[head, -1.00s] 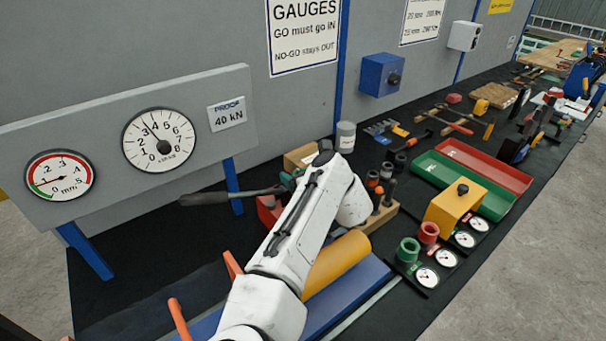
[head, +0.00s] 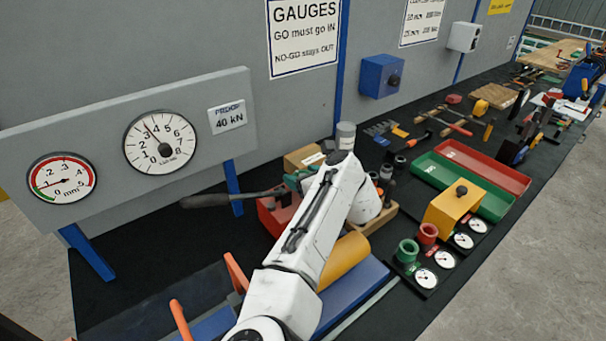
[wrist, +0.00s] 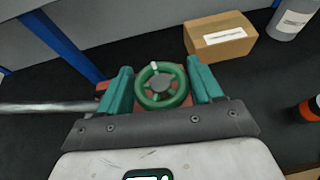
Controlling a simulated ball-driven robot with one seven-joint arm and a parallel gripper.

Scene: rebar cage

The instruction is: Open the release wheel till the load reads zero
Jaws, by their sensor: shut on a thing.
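The release wheel (wrist: 161,84) is a small green handwheel with a grey hub and a pale mark on its rim at the top left. It sits on a red body (head: 268,215) with a long dark lever. My gripper (wrist: 163,78) has its teal fingers on the left and right of the wheel, shut on its rim. In the head view my arm hides most of the wheel. The load gauge (head: 160,142) is the larger white dial marked ×10 kN. Its needle points up and left, between 3 and 4. A plate beside it reads PROOF 40 kN (head: 227,117).
A smaller mm gauge (head: 62,178) hangs at the left with its needle near 1. A cardboard box (wrist: 220,38) and a grey canister (wrist: 291,18) stand behind the wheel. The lever (wrist: 47,107) reaches out left. A yellow cylinder (head: 345,258) lies below my arm.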

